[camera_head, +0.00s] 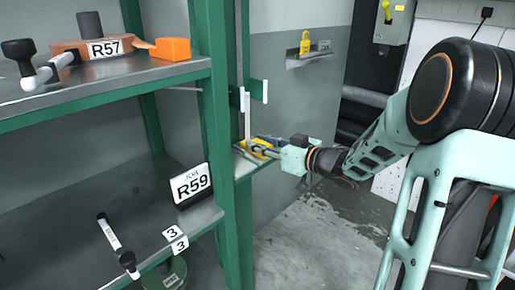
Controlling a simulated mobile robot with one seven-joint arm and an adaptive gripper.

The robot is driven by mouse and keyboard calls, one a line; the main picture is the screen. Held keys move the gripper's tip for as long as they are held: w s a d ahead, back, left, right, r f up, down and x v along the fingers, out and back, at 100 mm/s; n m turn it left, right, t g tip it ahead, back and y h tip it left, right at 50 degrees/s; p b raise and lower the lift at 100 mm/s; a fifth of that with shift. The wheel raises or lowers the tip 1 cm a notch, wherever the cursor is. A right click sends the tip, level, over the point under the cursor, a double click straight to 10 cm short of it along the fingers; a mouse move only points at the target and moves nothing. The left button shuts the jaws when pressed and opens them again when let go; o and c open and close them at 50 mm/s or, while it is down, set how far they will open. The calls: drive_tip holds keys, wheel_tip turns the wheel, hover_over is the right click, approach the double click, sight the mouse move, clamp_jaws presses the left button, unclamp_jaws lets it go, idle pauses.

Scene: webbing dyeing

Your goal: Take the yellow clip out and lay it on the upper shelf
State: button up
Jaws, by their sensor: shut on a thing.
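My gripper (266,147) reaches in from the right, low beside the green rack post. It is shut on a small yellow thing, which looks like the yellow clip (255,153); the fingers partly hide it. The clip is at a small green ledge (243,166) fixed by the post, next to a thin upright white piece (247,113). I cannot tell whether the clip touches the ledge. The upper shelf (120,83) of the green rack is at the upper left, higher than my gripper.
The upper shelf bears an R57 sign (105,48), an orange block (172,49) and a black-and-white handle (40,72). An R59 sign (191,185) stands on the lower shelf. The green post (216,140) stands between shelf and gripper. A yellow padlock (305,43) is on the wall.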

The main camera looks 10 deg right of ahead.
drive_tip(key=shift+c, duration=1.1)
drive_tip(key=shift+r, duration=0.15)
drive_tip(key=shift+r+p, duration=0.85)
drive_tip(key=shift+p, duration=0.15)
wheel_tip(320, 180, up, 2)
drive_tip(key=shift+p, duration=1)
drive_tip(key=s+r+p, duration=0.9)
drive_tip(key=s+p, duration=0.2)
drive_tip(key=s, duration=0.3)
